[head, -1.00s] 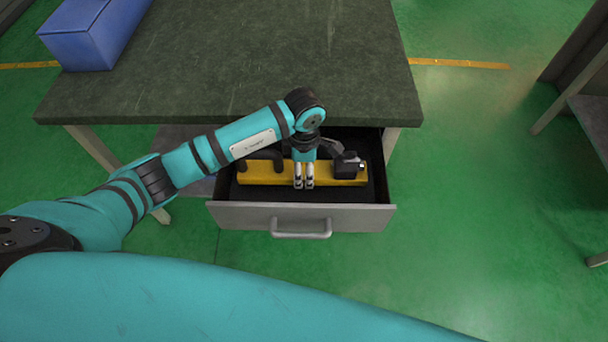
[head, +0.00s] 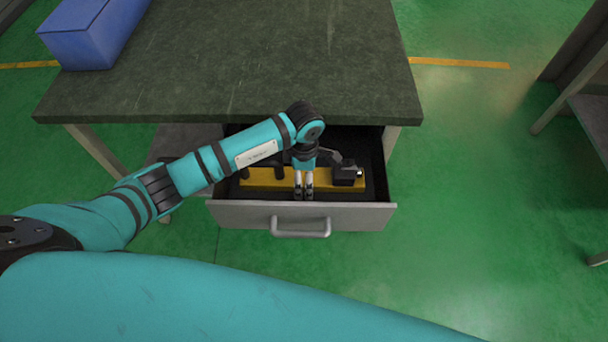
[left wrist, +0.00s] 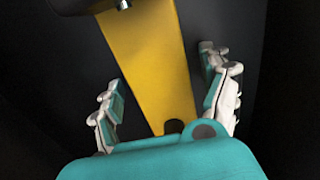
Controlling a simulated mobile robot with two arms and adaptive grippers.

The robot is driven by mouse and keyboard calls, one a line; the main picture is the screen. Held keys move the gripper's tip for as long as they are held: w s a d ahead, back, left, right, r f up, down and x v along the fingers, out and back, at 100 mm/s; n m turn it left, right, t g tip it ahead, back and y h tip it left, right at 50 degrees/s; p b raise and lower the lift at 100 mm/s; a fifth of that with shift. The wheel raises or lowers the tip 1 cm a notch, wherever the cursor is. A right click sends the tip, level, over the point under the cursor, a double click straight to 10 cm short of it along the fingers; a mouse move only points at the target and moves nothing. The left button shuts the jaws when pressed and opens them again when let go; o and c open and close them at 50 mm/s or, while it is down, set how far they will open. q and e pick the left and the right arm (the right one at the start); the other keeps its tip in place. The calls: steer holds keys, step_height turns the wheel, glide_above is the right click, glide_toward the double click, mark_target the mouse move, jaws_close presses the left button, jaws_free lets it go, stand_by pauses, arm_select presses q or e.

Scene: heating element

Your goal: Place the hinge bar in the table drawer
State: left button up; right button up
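The hinge bar (head: 262,177) is a long yellow bar with black fittings. It lies lengthwise from left to right inside the open table drawer (head: 240,215), low near its dark floor. My left gripper (head: 303,198) reaches down into the drawer at the bar's middle. In the left wrist view, the bar (left wrist: 150,60) runs between the two fingers of my left gripper (left wrist: 163,100), with a dark gap on each side, so the fingers are open around it. My forearm and wrist hide part of the bar's back and its left black fitting. My right gripper is not in view.
The drawer sticks out under a dark grey table top (head: 240,60), whose front edge is close behind my left wrist. A blue box (head: 90,35) stands at the table's back left. Green floor is clear to the right, up to another table (head: 590,115).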

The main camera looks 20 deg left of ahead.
mark_target(304, 177)
arm_select(q)
steer(key=shift+r, duration=0.25)
step_height(304, 177, up, 12)
stand_by(0.4)
steer(key=shift+f, duration=0.15)
